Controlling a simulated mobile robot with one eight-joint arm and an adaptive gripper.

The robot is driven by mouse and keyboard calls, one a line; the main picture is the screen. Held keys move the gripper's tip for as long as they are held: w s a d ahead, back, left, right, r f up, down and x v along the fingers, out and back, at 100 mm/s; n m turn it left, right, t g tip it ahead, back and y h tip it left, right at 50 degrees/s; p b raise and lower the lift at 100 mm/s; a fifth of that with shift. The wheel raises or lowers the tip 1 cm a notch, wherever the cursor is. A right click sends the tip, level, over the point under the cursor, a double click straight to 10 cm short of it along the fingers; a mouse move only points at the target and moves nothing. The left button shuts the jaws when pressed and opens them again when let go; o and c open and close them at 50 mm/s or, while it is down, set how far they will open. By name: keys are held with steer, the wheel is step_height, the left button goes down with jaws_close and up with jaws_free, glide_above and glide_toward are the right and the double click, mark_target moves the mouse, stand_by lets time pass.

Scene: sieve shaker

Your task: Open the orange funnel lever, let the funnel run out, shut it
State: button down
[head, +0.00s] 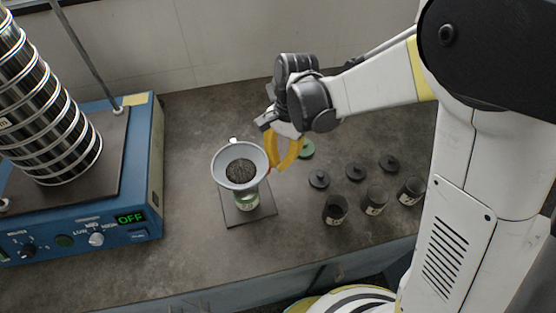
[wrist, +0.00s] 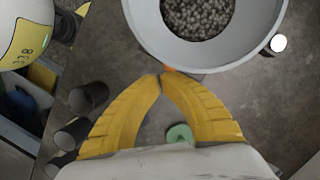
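The grey funnel (head: 259,160) stands over a small jar with a green label (head: 247,203) and holds dark grains (head: 241,172). The funnel (wrist: 255,40) with its grains (wrist: 203,15) fills the top of the wrist view. The orange lever (wrist: 182,73) shows as a small strip under the funnel's near rim, partly hidden. My gripper (wrist: 160,77) has its yellow fingertips together just beside the lever; I see nothing clearly between them. In the head view my gripper (head: 273,168) is at the funnel's right side, pointing down.
A blue sieve shaker (head: 145,180) with a tall sieve stack (head: 50,130) stands at left, its display reading OFF. Dark cups (head: 335,210) and black lids (head: 319,179) stand at right. A green lid (head: 307,149) lies behind my gripper. The jar stands on a flat plate (head: 264,211).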

steer(key=shift+s+d+m+t+y, duration=0.15)
steer(key=shift+s+d+m, duration=0.05)
steer(key=shift+s+m, duration=0.5)
steer(key=shift+s+d+m+t+y, duration=0.15)
steer(key=shift+s+m, duration=0.4)
steer(key=shift+m, duration=0.25)
stand_by(1.8)
steer(key=shift+s+m, duration=1.1)
steer(key=shift+m, duration=0.2)
stand_by(2.4)
